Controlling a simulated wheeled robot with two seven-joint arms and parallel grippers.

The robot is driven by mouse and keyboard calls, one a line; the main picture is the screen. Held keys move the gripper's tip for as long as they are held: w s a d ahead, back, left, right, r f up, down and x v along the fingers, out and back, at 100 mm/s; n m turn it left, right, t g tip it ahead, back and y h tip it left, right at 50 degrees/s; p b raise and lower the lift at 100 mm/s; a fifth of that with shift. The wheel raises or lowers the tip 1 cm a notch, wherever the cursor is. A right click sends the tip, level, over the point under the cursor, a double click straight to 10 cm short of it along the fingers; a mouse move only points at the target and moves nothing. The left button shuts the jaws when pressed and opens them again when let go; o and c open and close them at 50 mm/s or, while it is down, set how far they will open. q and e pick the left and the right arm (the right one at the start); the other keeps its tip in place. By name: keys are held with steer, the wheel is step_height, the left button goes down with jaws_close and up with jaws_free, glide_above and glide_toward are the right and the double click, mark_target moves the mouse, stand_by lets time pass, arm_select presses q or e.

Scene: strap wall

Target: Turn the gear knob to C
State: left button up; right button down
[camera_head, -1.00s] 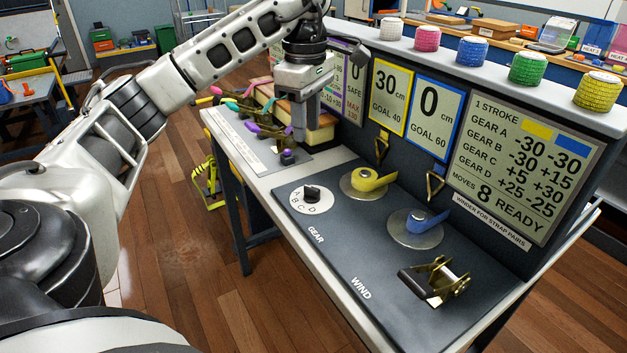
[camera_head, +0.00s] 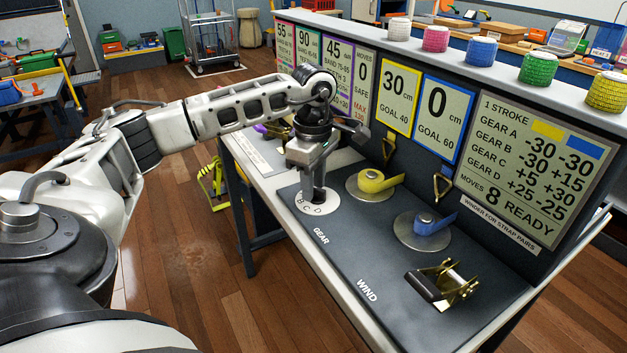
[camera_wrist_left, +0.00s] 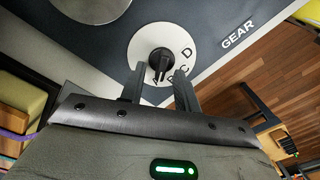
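The black gear knob (camera_wrist_left: 161,62) sits on a white dial (camera_wrist_left: 137,40) lettered A, B, C and D. In the wrist view, my left gripper (camera_wrist_left: 160,80) is open, its two fingers apart at the knob's near side. I cannot tell whether they touch the knob. In the head view, my left gripper (camera_head: 318,193) points down over the dial (camera_head: 306,208) and hides most of the knob. Which letter the knob points to is not clear. My right gripper is out of view.
On the dark panel, a yellow strap reel (camera_head: 371,182) and a blue strap reel (camera_head: 426,226) stand right of the dial. A ratchet winder (camera_head: 442,284) is at the front. The sign (camera_head: 533,155) reads 8 moves and READY. The upright board (camera_head: 350,100) stands behind.

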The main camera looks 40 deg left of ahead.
arm_select(q)
jaws_close()
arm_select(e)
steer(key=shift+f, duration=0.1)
arm_select(q)
steer(key=shift+s+r+n+p, duration=0.1)
steer(key=shift+n+p, duration=0.2)
steer(key=shift+n, duration=0.8)
steer(key=n, duration=0.2)
steer(key=shift+s+d+n, duration=0.1)
steer(key=shift+n, duration=0.2)
steer(key=n+p, duration=0.1)
steer(key=n, duration=0.2)
steer(key=shift+s+d+n, duration=0.1)
steer(key=shift+n, duration=0.2)
steer(key=n+p, duration=0.1)
steer(key=n, duration=0.3)
steer(key=shift+d, duration=0.15)
steer(key=shift+d+n, duration=0.1)
steer(key=shift+n, duration=1.5)
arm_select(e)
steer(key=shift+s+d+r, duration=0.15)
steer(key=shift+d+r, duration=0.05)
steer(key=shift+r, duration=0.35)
